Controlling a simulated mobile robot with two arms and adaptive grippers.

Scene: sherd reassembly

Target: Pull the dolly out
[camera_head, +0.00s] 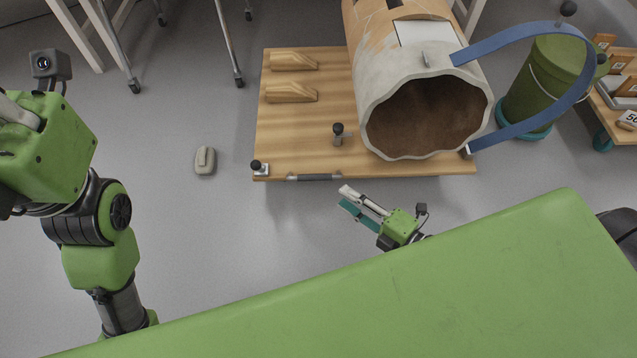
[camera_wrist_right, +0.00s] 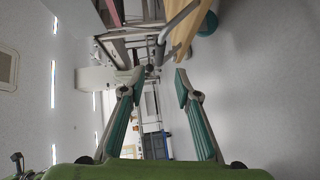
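The dolly (camera_head: 303,130) is a wooden platform on the floor. It carries a large broken clay vessel (camera_head: 372,95) lying on its side, its dark mouth facing me. A grey bar handle (camera_head: 314,177) runs along the dolly's near edge. My right gripper (camera_head: 346,198) is just in front of that edge, right of the handle and apart from it. In the right wrist view its two teal-padded fingers (camera_wrist_right: 158,80) are spread and empty, with a wooden edge (camera_wrist_right: 187,32) and a grey bar (camera_wrist_right: 177,20) beyond them. My left gripper (camera_head: 18,112) is partly cut off at the left.
A blue strap (camera_head: 528,32) arches from the vessel's right side. A green bin (camera_head: 543,85) stands right of the dolly, near a wooden cart (camera_head: 612,125). A small grey object (camera_head: 205,160) lies on the floor left of the dolly. Metal legs (camera_head: 228,45) stand behind left. Floor before the dolly is mostly clear.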

